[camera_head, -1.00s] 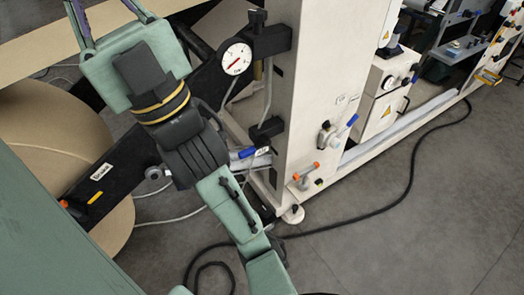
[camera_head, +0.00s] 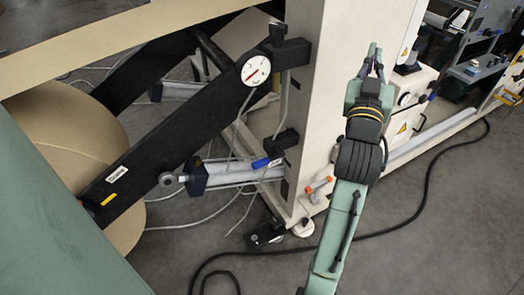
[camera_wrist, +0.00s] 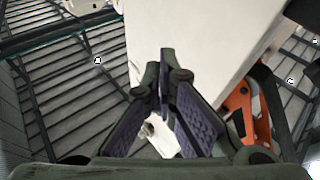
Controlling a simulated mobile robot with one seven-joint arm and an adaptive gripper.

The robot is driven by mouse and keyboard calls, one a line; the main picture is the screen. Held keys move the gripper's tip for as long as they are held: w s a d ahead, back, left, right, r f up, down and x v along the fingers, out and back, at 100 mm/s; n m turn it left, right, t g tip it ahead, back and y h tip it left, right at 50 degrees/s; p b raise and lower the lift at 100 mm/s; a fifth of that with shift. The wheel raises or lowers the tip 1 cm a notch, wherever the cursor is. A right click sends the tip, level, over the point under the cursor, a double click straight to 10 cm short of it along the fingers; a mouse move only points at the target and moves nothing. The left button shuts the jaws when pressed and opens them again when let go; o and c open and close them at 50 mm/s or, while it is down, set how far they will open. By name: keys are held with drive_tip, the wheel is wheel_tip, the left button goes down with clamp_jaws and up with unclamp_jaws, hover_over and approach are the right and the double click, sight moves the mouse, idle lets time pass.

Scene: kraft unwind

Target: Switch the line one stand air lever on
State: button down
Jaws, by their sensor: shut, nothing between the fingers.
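My gripper (camera_head: 375,58) is in front of the white stand (camera_head: 325,75), fingers pointing up in the head view. Its fingers are shut and empty; they also show in the wrist view (camera_wrist: 165,85). A blue lever (camera_head: 262,162) sits at the stand's left side, beside the cylinder. An orange-handled lever (camera_head: 320,185) is low on the stand's front. The other blue-handled lever on the stand's front is hidden behind my arm. In the wrist view, a small pale metal fitting (camera_wrist: 148,129) shows partly behind the fingers. I cannot read which lever is line one stand air.
A dial gauge (camera_head: 256,70) is on the black bracket left of the stand. A large kraft roll (camera_head: 65,140) and black arm (camera_head: 150,130) are at left. A black hose (camera_head: 425,190) lies across the floor.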

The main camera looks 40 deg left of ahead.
drive_tip(key=w+d+f+g+h, duration=0.1)
drive_tip(key=w+d+f+h, duration=0.2)
drive_tip(key=d+f, duration=0.3)
drive_tip(key=w+d+f+g+h, duration=0.1)
drive_tip(key=w+d+f+h, duration=0.25)
drive_tip(key=f, duration=0.35)
wheel_tip(320, 180, down, 10)
drive_tip(key=w+a+n+y, duration=0.1)
drive_tip(key=a+n, duration=0.1)
drive_tip(key=n, duration=0.5)
drive_tip(key=s+a+f+n+g+y, duration=0.1)
drive_tip(key=s+a+f+n+y, duration=0.5)
drive_tip(key=n, duration=0.5)
drive_tip(key=s+a+f+n+y, duration=0.5)
drive_tip(key=a+f+n, duration=0.35)
drive_tip(key=n, duration=0.25)
drive_tip(key=s+a+f+n+g+y, duration=0.3)
drive_tip(key=s+f+n+g+y, duration=0.3)
drive_tip(key=s+f+n+g, duration=0.4)
drive_tip(key=s+n, duration=0.3)
drive_tip(key=n, duration=0.2)
drive_tip(key=shift+s+n, duration=0.2)
drive_tip(key=shift+n, duration=0.1)
drive_tip(key=shift+a+y, duration=0.15)
drive_tip(key=shift+y, duration=0.1)
